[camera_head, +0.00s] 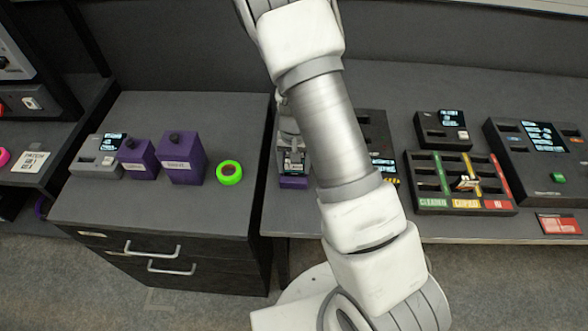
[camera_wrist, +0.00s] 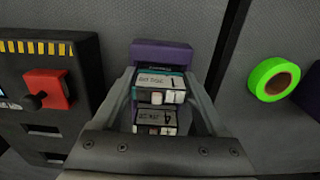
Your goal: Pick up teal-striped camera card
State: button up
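In the wrist view, a card with a white handwritten label and teal edging (camera_wrist: 160,84) sits in a purple-ended holder (camera_wrist: 162,55). A second white-labelled card (camera_wrist: 155,117) lies nearer to my gripper; its stripe colour is hard to tell. My gripper (camera_wrist: 160,78) is open, with one finger on each side of the cards. I cannot tell whether the fingers touch them. In the head view, my gripper (camera_head: 293,158) is over the purple holder (camera_head: 293,182), partly beside my arm, and the cards are too small to read there.
A neon green tape roll (camera_head: 229,173) and purple boxes (camera_head: 183,158) stand to the left. A device with a red switch (camera_wrist: 50,90) is close beside my gripper. A sorting tray (camera_head: 430,211) with green, yellow and red columns holds a small item at the right.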

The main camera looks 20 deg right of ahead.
jog(key=c, duration=0.9)
